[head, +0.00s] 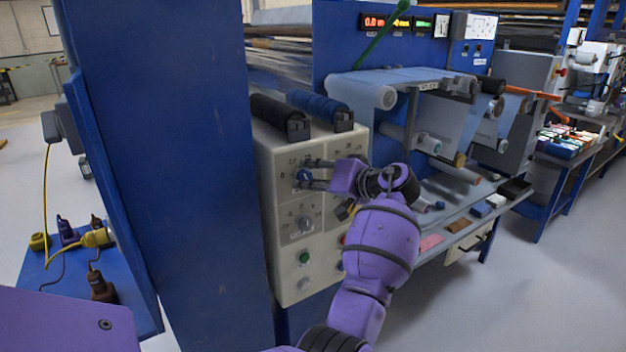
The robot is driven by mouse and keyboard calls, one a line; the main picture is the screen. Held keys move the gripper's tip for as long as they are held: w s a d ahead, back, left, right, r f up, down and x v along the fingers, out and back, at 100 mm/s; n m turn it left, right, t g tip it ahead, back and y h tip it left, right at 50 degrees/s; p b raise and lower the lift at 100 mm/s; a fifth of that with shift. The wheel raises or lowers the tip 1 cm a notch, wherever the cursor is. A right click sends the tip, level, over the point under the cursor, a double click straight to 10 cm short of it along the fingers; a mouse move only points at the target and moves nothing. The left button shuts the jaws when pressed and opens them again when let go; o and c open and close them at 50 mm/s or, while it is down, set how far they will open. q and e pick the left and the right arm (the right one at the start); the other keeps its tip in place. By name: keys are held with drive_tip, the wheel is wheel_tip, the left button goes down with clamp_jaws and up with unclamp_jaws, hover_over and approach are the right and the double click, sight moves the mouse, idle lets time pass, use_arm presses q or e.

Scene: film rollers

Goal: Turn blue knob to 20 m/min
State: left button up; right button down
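The blue knob (304,175) sits on the upper left dial of the beige control panel (285,245). The knob's pointer and most scale marks are too small to read. The red display (373,22) above the machine seems to read 0.0.
A second dial (303,224), a green button (304,257) and a grey knob (304,284) lie below on the panel. Black (275,112) and blue (318,105) rollers lie on top. A tall blue column (190,150) stands close at the left. Film rollers (388,97) stand at the right.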

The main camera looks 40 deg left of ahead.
use_arm(q)
drive_tip(key=c, duration=0.7)
